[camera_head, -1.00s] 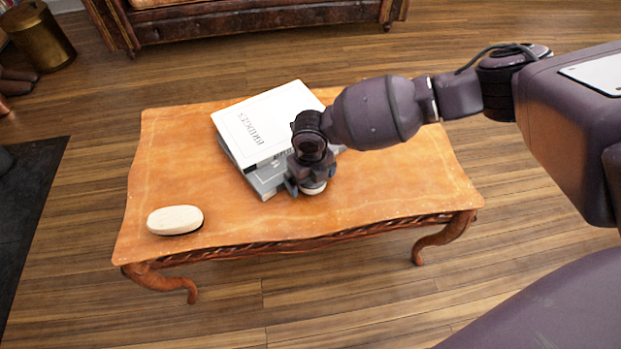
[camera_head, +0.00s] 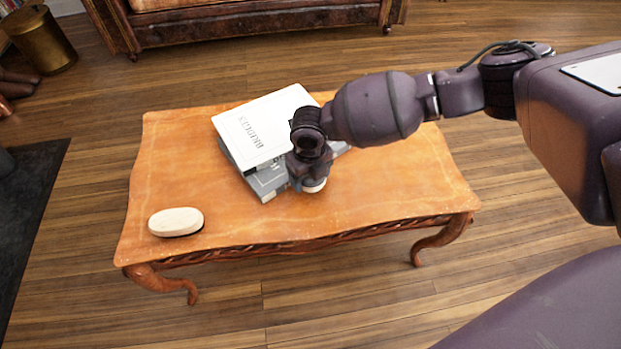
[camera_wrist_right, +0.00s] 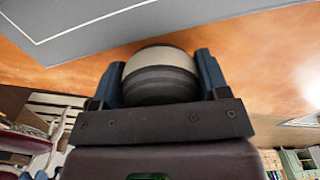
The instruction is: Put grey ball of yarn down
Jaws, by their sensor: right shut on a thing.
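The ball of yarn (camera_wrist_right: 160,72) is between the two fingers of my right gripper (camera_wrist_right: 160,82) in the right wrist view. It looks pale on one part and dark grey on the other. In the head view only a pale edge of the ball (camera_head: 315,186) shows below my right gripper (camera_head: 307,180), which is shut on it. The gripper is low over the wooden table (camera_head: 400,190), beside the near right side of the stacked books. I cannot tell whether the ball touches the tabletop. My left gripper is not in view.
A white book (camera_head: 262,125) lies on a grey book (camera_head: 268,182) at the table's middle. A pale oval object (camera_head: 176,221) lies at the front left. The right side and front middle of the table are clear. A leather sofa (camera_head: 250,22) stands behind.

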